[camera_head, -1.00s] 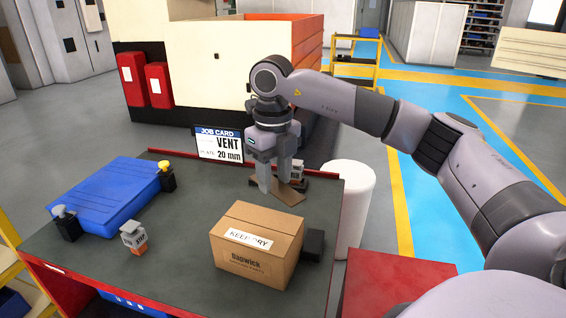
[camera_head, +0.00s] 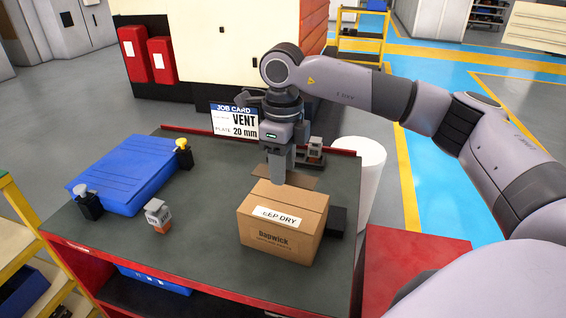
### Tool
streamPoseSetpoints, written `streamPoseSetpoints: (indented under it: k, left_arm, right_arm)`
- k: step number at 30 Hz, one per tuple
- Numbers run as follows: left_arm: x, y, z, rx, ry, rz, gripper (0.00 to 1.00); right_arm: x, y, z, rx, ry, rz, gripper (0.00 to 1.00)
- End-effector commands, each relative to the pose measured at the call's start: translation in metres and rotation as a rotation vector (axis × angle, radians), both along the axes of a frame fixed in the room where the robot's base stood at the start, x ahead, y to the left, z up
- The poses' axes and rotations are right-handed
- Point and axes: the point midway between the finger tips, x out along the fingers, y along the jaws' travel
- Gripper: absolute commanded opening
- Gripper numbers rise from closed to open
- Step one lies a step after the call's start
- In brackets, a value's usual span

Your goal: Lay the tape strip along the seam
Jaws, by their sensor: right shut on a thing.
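The cardboard box (camera_head: 267,237) stands on the dark workbench, with a white KEEP DRY label on it and closed top flaps. The flat brown tape strip (camera_head: 300,180) is at the fingertips of my right gripper (camera_head: 278,178), near the box's back top edge. My right gripper points down and is shut on the strip; its fingers hide part of it. I cannot tell whether the strip touches the box. The top seam is hard to make out at this size. My left gripper is out of view.
A blue case (camera_head: 128,172) lies at the bench's left, between dark holders. A small grey-and-orange block (camera_head: 158,216) stands left of the box. A job card (camera_head: 234,121) stands at the back. A dark block (camera_head: 337,220) sits right of the box.

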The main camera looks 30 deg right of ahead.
Motion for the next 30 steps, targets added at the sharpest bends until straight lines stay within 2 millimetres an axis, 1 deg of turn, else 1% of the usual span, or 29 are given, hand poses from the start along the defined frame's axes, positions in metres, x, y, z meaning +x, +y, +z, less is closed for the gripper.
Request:
streamPoseSetpoints:
  k: [3, 8, 21, 24, 30]
  left_arm:
    - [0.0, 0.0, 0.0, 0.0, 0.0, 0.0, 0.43]
    - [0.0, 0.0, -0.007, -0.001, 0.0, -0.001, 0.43]
    - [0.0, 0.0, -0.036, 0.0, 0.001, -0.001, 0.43]
    - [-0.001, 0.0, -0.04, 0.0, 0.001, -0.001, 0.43]
    - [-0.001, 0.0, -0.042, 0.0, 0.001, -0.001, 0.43]
  right_arm:
    - [0.0, 0.0, 0.0, -0.001, 0.001, 0.0, 0.13]
    - [0.0, 0.0, -0.009, -0.001, 0.001, -0.001, 0.13]
    - [0.0, 0.0, -0.05, 0.0, 0.0, -0.001, 0.13]
    - [0.0, 0.0, -0.056, 0.0, 0.0, -0.001, 0.13]
    - [0.0, 0.0, -0.06, -0.001, -0.001, -0.001, 0.13]
